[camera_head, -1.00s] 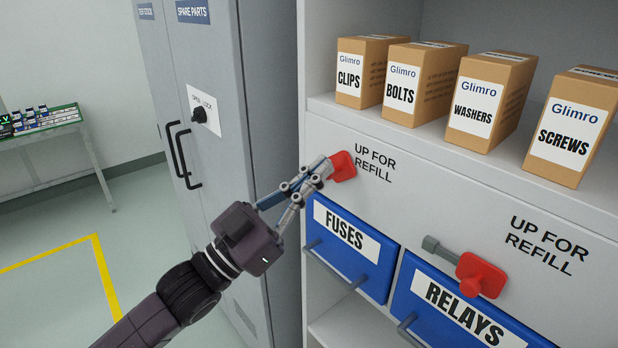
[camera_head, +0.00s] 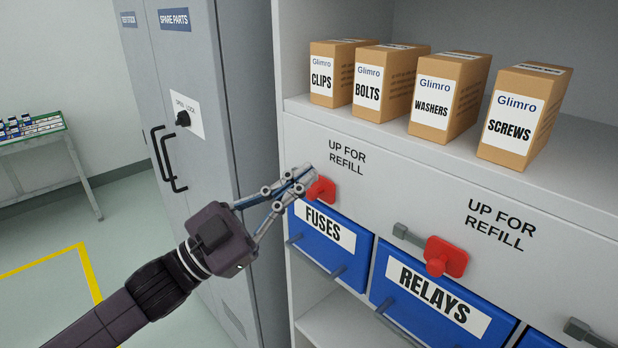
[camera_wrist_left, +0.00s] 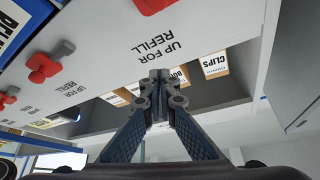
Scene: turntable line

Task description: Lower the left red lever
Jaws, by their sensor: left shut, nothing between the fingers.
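The left red lever (camera_head: 322,190) is on the grey panel above the FUSES drawer (camera_head: 329,243), below its "UP FOR REFILL" text. My left gripper (camera_head: 305,176) is shut and empty, with its fingertips at the lever's upper left in the head view. They hide part of the lever, and I cannot tell whether they touch it. In the left wrist view the closed fingertips (camera_wrist_left: 160,76) are in the middle, and a red lever (camera_wrist_left: 150,5) is cut off at the top edge. My right gripper is not in view.
A second red lever (camera_head: 447,256) with a grey arm is above the RELAYS drawer (camera_head: 440,300). Several cardboard boxes (camera_head: 525,115) stand on the shelf above. A grey cabinet (camera_head: 205,80) with black handles stands at the left.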

